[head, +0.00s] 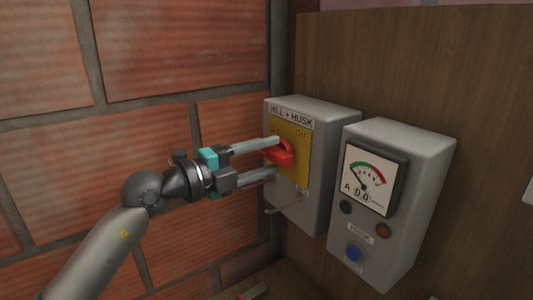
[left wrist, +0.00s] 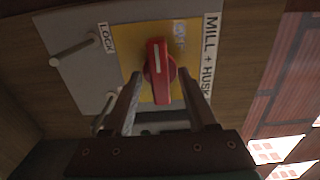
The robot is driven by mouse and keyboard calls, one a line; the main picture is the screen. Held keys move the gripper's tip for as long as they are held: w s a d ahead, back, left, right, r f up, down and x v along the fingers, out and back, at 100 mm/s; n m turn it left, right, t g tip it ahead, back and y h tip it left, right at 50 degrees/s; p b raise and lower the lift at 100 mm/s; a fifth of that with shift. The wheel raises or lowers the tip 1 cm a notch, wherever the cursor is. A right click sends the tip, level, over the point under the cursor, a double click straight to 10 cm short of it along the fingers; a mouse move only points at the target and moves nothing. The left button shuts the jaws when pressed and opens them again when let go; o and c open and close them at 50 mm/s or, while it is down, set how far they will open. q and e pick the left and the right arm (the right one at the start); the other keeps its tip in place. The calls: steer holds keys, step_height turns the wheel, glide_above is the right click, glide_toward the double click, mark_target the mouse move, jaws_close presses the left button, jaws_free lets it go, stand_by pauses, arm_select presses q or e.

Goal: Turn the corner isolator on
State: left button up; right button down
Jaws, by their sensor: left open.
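The corner isolator (head: 314,205) is a grey box labelled "MILL + HUSK" on the wooden panel beside the brick wall. Its yellow plate (head: 291,179) carries a red rotary handle (head: 283,153). My left gripper (head: 275,157) is open, with one finger above and one below the handle in the head view. In the left wrist view the handle (left wrist: 158,78) stands lengthwise between the two fingertips (left wrist: 160,76), with a white mark on it. Contact with the fingers cannot be told. My right gripper is not in view.
A second grey box (head: 406,243) with an ammeter (head: 368,180), small round lamps and a blue button (head: 354,252) stands just right of the isolator. A metal rod (head: 283,204) sticks out from the isolator's lower front. The brick wall (head: 60,175) is close on the left.

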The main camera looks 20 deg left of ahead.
arm_select(q)
steer(key=shift+w+d, duration=0.1)
jaws_close()
stand_by(0.5)
